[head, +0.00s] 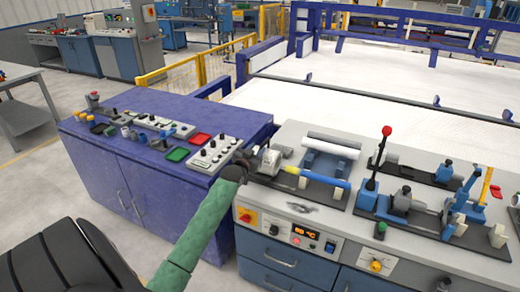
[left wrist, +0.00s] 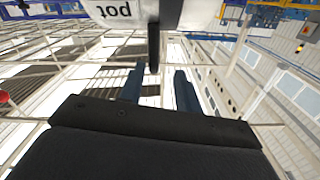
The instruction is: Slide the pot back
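The pot (head: 267,162) is a small whitish block at the left end of the grey workbench (head: 327,214), beside a rod. In the left wrist view the pot (left wrist: 185,12) fills the top edge, its label upside down, and a dark handle (left wrist: 153,45) hangs from it. My left gripper (head: 243,164) is at the pot's left side. In the left wrist view my left gripper (left wrist: 158,78) has its two blue fingers apart, with the handle's end near the gap between the tips. I cannot tell if they touch. My right gripper is not in view.
A blue and yellow rod (head: 325,180) runs right from the pot. A white pipe (head: 331,146) lies on a rack behind it. A red-knobbed lever (head: 384,145) stands farther right. A purple cabinet (head: 160,175) with button panels stands left, close to my arm.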

